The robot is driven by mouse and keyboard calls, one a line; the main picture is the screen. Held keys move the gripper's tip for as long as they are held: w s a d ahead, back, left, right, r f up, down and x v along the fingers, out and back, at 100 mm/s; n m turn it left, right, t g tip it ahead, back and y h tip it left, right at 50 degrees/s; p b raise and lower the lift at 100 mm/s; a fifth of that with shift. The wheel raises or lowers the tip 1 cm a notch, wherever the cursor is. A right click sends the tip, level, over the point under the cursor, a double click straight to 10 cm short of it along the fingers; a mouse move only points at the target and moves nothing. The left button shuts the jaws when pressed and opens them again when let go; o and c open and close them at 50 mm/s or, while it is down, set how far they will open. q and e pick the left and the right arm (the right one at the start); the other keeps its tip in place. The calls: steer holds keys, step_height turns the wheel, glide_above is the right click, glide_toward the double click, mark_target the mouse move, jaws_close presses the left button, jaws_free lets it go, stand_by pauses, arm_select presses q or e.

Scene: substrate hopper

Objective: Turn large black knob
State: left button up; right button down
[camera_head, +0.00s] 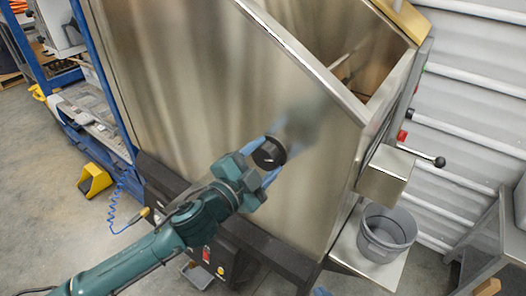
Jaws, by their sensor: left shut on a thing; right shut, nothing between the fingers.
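The large black knob (269,153) is a round black disc on the front of the shiny metal hopper (215,80). My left gripper (268,154), teal with light blue fingers, reaches up from the lower left. Its fingers lie on either side of the knob and are shut on it. The knob's face shows between them; its base is hidden. Light blue fingertips of my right gripper (321,291) just show at the bottom edge, below the hopper. They are shut and empty, away from the knob.
A grey bucket (386,233) stands on a metal shelf at the hopper's right. Above it a lever with a black ball (439,162) sticks out from a metal box (385,175). A dark control box (225,257) with buttons is below the knob. A blue frame (100,75) stands left.

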arm_select(q)
steer(key=shift+r+m+p, duration=0.1)
steer(key=shift+m+p, duration=0.35)
steer(key=shift+m, duration=0.95)
steer(key=shift+m+p, duration=0.6)
steer(key=shift+m, duration=0.3)
steer(key=m+p, duration=0.1)
steer(key=m, duration=0.2)
steer(key=shift+m+p, duration=0.55)
steer(key=shift+m, duration=0.65)
steer(key=shift+f+m, duration=0.2)
steer(key=shift+m, duration=0.3)
arm_select(e)
steer(key=shift+s+d+r+m+g+h, duration=0.15)
steer(key=shift+d+r+h, duration=0.15)
steer(key=shift+d, duration=0.2)
steer(key=shift+d+r+m+g+h, duration=0.2)
steer(key=shift+d+r, duration=0.1)
steer(key=shift+d, duration=0.15)
